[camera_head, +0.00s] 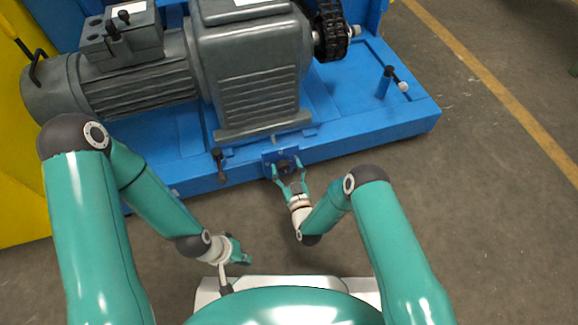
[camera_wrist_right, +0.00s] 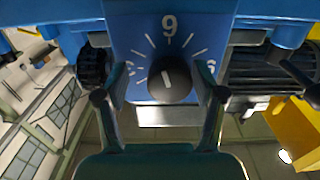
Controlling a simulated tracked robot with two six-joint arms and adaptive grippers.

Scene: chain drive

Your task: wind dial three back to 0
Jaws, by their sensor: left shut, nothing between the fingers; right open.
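A small dial with a dark round knob (camera_head: 284,166) sits on a blue plate on the base's front edge. In the right wrist view the knob (camera_wrist_right: 170,84) carries a white line pointing up and slightly left, near a digit that reads as 9, possibly an upside-down 6. Other digits at the sides are partly hidden by the fingers. My right gripper (camera_head: 286,172) is open, its fingers (camera_wrist_right: 164,88) on either side of the knob with gaps visible. No label naming the dial is readable. My left gripper (camera_head: 246,259) is shut and empty, low in front of the base.
A black-handled lever (camera_head: 220,166) stands left of the dial on the blue base (camera_head: 365,128). A grey motor and gearbox (camera_head: 255,75) with a black chain (camera_head: 331,30) sit above. The floor at right is clear.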

